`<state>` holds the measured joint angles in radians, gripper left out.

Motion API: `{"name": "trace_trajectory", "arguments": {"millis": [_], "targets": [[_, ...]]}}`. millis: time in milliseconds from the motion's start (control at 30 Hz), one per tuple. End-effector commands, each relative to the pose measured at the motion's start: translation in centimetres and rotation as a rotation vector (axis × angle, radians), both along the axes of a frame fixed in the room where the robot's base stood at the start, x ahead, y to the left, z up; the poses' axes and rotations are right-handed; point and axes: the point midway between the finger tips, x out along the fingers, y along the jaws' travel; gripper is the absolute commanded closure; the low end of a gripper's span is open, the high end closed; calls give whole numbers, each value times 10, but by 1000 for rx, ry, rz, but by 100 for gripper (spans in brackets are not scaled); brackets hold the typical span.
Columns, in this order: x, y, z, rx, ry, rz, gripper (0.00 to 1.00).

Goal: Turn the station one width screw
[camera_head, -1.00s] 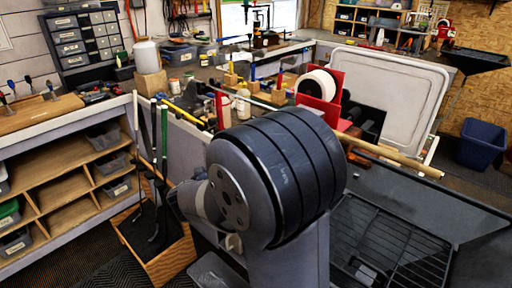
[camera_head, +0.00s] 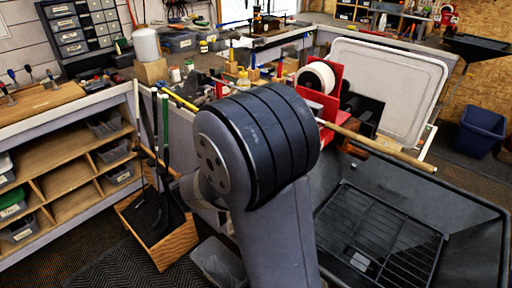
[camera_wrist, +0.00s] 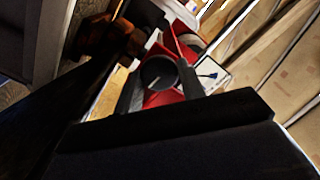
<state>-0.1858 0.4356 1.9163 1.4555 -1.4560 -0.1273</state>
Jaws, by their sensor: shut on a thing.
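A dark round knob with a pale line across its face, which looks like the width screw (camera_wrist: 156,74), shows in the wrist view in front of a red bracket (camera_wrist: 168,97). My gripper (camera_wrist: 160,72) has one finger on each side of the knob and is shut on it. In the head view the red station (camera_head: 333,88) stands on the bench behind my arm, with a white roll (camera_head: 316,77) on its left. My gripper and the knob are hidden behind my arm there.
A pale wooden rod (camera_head: 385,149) sticks out to the right past the station. A dark tub with a wire rack (camera_head: 380,240) lies below right. A wooden box of clubs (camera_head: 160,243) stands on the floor at left. Bottles and tools crowd the bench.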

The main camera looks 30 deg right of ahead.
Motion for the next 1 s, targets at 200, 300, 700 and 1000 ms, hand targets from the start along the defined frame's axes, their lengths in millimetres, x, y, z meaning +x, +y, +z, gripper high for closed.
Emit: {"name": "trace_trajectory", "arguments": {"millis": [200, 300, 700, 1000], "targets": [[0, 0, -1, 1, 0, 1, 53], [0, 0, -1, 1, 0, 1, 45], [-1, 6, -1, 2, -1, 3, 42], [-17, 51, -2, 2, -2, 7, 42]]}}
